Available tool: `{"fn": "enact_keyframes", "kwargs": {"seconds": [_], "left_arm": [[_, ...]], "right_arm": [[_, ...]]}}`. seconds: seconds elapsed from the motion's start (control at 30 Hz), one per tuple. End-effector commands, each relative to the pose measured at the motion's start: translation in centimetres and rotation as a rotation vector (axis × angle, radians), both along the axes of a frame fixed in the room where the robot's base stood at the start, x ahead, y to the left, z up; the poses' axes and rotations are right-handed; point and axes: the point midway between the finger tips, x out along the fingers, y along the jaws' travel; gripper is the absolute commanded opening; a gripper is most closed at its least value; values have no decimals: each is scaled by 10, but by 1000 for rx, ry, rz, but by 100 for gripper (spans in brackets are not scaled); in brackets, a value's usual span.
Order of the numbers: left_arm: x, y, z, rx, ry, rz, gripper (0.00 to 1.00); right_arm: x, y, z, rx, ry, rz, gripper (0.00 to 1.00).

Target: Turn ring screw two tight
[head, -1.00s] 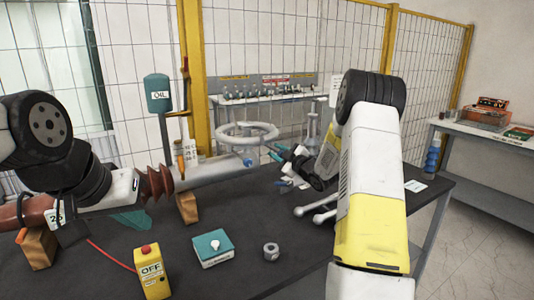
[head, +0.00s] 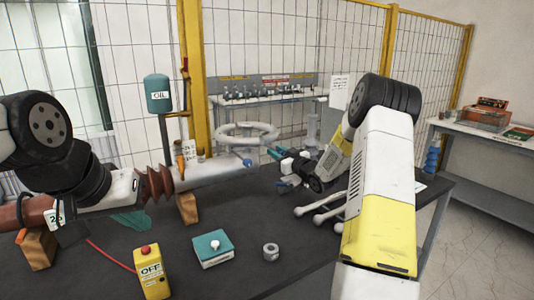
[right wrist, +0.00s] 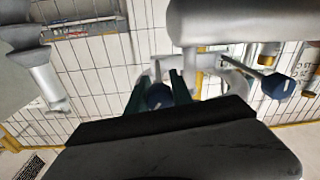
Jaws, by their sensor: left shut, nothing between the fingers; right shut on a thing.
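A grey tube (head: 215,170) lies across the bench with a grey ring (head: 247,132) above its right end. A blue ring screw (head: 247,163) sits at that end, facing me; a blue ring screw (right wrist: 278,87) also stands out at the right of the right wrist view. My right gripper (head: 274,153) is at the tube's end. In the right wrist view its teal fingers are shut on another dark blue ring screw (right wrist: 158,97), partly hidden by the fingers and wrist. My left gripper (head: 130,222) is shut and empty beside the red-brown ribbed bushing (head: 155,183), partly hidden by its arm.
A yellow OFF button box (head: 151,272), a teal-topped box (head: 212,248) and a grey nut (head: 271,252) stand on the front of the dark bench. Grey rods (head: 318,206) lie beside my right arm. A teal oil can (head: 157,93) stands behind the tube.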

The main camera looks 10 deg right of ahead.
Motion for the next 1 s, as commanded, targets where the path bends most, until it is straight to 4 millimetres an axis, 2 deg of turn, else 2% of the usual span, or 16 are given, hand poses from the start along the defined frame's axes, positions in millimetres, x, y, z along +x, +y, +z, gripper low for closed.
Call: {"fn": "enact_keyframes", "kwargs": {"seconds": [1.0], "left_arm": [[0, 0, 0, 0, 0, 0, 0]], "right_arm": [[0, -3, -2, 910, 334, -1, 0]]}}
